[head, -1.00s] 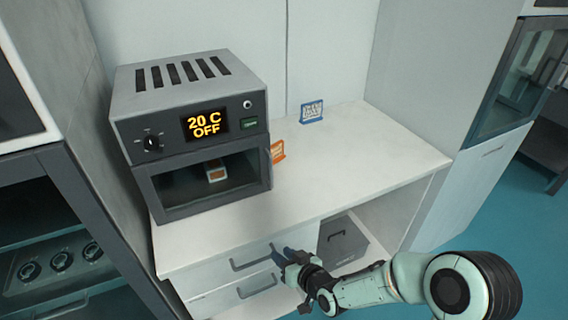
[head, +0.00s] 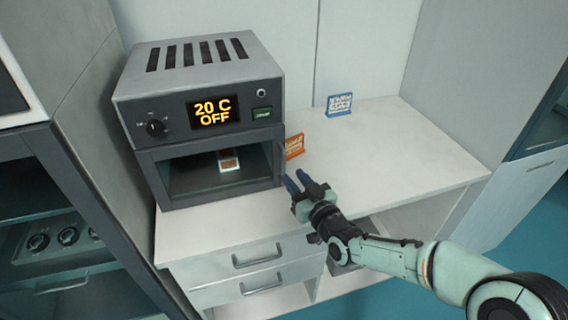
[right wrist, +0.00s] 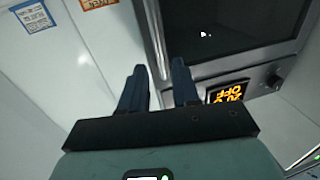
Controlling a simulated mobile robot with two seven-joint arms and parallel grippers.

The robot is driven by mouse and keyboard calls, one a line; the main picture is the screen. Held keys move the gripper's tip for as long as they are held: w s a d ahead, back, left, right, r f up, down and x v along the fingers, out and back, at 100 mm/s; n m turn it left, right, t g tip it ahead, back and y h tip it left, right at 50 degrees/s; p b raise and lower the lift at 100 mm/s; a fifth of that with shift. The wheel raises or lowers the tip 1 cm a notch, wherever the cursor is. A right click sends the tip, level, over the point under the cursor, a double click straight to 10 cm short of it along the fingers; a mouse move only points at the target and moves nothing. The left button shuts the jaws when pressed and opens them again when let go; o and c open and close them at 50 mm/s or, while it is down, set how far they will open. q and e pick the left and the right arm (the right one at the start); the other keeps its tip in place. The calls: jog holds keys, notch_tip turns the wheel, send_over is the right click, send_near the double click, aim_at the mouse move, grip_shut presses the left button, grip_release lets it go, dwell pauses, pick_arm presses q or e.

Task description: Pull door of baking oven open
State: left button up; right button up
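The baking oven (head: 205,60) is a grey box on the white counter, with vents on top and a display reading "20 C OFF". Its dark-framed glass door (head: 185,188) is on the lower front and looks shut; a small item shows inside. My right gripper (head: 294,181) is beside the door's right edge, just in front of the counter's middle. In the right wrist view its two blue fingers (right wrist: 160,86) are apart with nothing between them, and the dark door frame lies just past them. I cannot tell whether they touch. My left gripper is not in view.
An orange card (head: 294,146) stands by the oven's right side and a blue card (head: 339,104) farther back. The counter (head: 400,150) is clear to the right. Drawers with handles (head: 258,256) are below. A dark cabinet (head: 60,200) stands at the left.

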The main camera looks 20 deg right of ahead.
aim_at(284, 164)
jog(key=x, duration=0.6)
jog(key=shift+w+a+p, duration=0.1)
jog(key=shift+w+p, duration=0.25)
jog(key=shift+p, duration=0.05)
grip_shut()
